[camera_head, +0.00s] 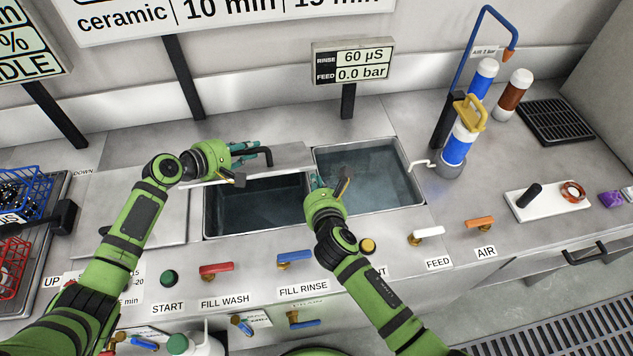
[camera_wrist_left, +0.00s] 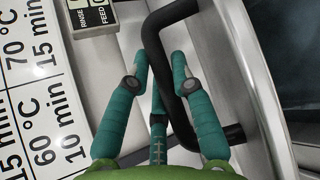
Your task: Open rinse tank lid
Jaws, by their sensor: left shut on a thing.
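A grey metal lid (camera_head: 292,157) stands tilted up along the back edge of the left open tank (camera_head: 255,208). Its black bar handle (camera_head: 266,152) shows at the top. My left gripper (camera_head: 245,152) is shut on this handle. In the left wrist view the teal fingers (camera_wrist_left: 160,90) sit around the black handle (camera_wrist_left: 172,70), beside the pale lid face (camera_wrist_left: 228,70). The right open tank (camera_head: 370,175) holds clear liquid. My right gripper (camera_head: 318,182) is above the wall between the tanks; its fingers are mostly hidden. I cannot tell which tank is named rinse.
A flat grey panel (camera_head: 150,205) lies left of the tanks. Valve levers line the front, including the red FILL WASH (camera_head: 216,268) and blue FILL RINSE (camera_head: 294,256). A display (camera_head: 352,62) stands behind. A blue bottle with yellow top (camera_head: 460,140) stands right of the tanks.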

